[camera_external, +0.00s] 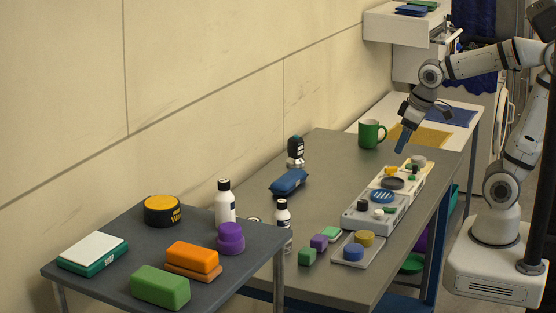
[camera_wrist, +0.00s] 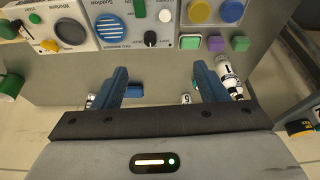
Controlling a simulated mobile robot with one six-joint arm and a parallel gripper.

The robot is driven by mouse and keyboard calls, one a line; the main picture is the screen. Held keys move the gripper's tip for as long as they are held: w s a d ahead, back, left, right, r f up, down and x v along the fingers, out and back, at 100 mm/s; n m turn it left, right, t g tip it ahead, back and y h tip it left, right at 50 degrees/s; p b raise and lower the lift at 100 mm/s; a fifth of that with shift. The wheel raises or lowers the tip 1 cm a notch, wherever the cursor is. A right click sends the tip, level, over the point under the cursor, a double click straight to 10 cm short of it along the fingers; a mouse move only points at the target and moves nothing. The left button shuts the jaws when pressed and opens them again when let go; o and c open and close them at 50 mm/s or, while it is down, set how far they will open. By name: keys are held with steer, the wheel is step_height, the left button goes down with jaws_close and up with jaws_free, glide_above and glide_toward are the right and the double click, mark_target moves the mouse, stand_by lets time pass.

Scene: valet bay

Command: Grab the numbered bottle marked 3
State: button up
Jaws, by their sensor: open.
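My gripper (camera_external: 402,142) is open and empty, its blue fingers pointing down above the far end of the grey table. Its fingers also show in the wrist view (camera_wrist: 160,70), apart. A white bottle with a black cap (camera_external: 225,204) stands on the near dark table. Another white bottle with a dark cap (camera_external: 282,222) stands lower, at the grey table's near left. A small white object (camera_wrist: 186,99) between the fingers is partly hidden. I can read no 3 on any bottle.
A control panel (camera_external: 362,218) with knobs lies along the grey table's right side. A green mug (camera_external: 371,134), blue pouch (camera_external: 289,182) and black-and-silver device (camera_external: 295,152) stand behind it. Coloured blocks (camera_external: 318,241) lie at the front. The near table holds a tin (camera_external: 162,211) and blocks.

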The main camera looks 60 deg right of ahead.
steer(key=w+a+f+n+t+y+b, duration=0.1)
steer(key=w+a+f+b, duration=0.2)
steer(key=w+a, duration=0.5)
steer(key=w+a+f+n+b, duration=0.1)
steer(key=w+a+f+b, duration=0.2)
steer(key=w, duration=0.9)
steer(key=w+a+f, duration=0.5)
steer(key=a, duration=0.1)
steer(key=w+a+f+n+b, duration=0.1)
steer(key=w+a+f, duration=0.4)
steer(key=a+f, duration=0.1)
steer(key=w+a+f+n+t+y, duration=0.1)
steer(key=w+a+f, duration=0.4)
steer(key=w+a, duration=0.1)
steer(key=shift+a+f, duration=0.15)
steer(key=shift+a, duration=0.45)
steer(key=c, duration=1.2)
steer(key=shift+o, duration=0.2)
